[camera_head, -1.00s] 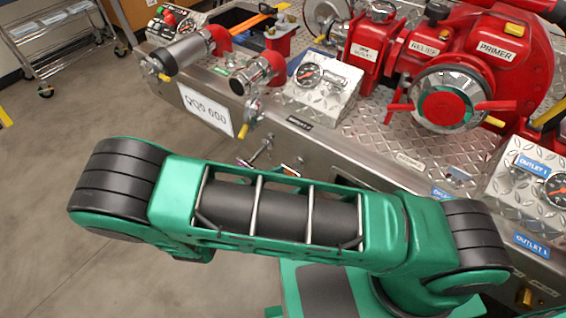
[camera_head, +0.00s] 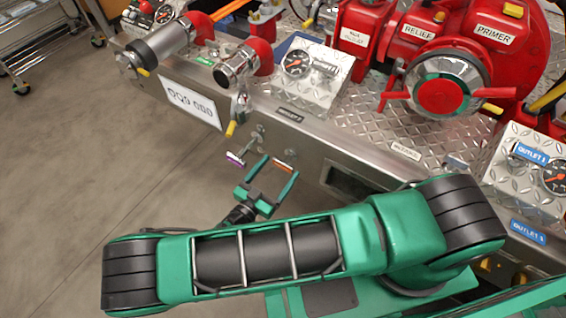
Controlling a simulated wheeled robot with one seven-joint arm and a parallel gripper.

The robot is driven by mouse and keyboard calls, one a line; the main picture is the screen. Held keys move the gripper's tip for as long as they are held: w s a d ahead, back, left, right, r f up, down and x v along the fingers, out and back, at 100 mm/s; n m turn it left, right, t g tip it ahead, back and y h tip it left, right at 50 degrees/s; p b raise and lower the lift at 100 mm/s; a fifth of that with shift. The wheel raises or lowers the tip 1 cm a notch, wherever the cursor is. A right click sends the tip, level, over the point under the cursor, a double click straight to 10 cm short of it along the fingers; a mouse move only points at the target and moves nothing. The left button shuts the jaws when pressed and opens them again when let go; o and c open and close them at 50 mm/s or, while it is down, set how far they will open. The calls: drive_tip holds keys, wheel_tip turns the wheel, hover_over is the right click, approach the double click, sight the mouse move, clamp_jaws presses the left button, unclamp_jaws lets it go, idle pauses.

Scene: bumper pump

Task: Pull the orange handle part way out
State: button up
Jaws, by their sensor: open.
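The orange handle (camera_head: 284,165) is a small bar low on the front of the steel pump panel. In the head view it shows at the tips of my gripper (camera_head: 280,168). My gripper is green and open, with its two fingers pointing at the panel, one on each side of the handle in the picture. I cannot tell whether the fingers touch the handle or how deep they reach. The handle's stem is not clearly visible.
A purple handle (camera_head: 235,158) sits just left of the orange one. A yellow-tipped lever (camera_head: 232,128) hangs above it. A dark recess (camera_head: 352,187) lies to the right.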

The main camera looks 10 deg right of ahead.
drive_tip(key=shift+x, duration=1.7)
drive_tip(key=c, duration=1.5)
drive_tip(key=shift+v, duration=1.6)
drive_tip(key=o, duration=1.5)
approach(281, 166)
drive_tip(key=v, duration=0.3)
drive_tip(key=shift+d, duration=0.1)
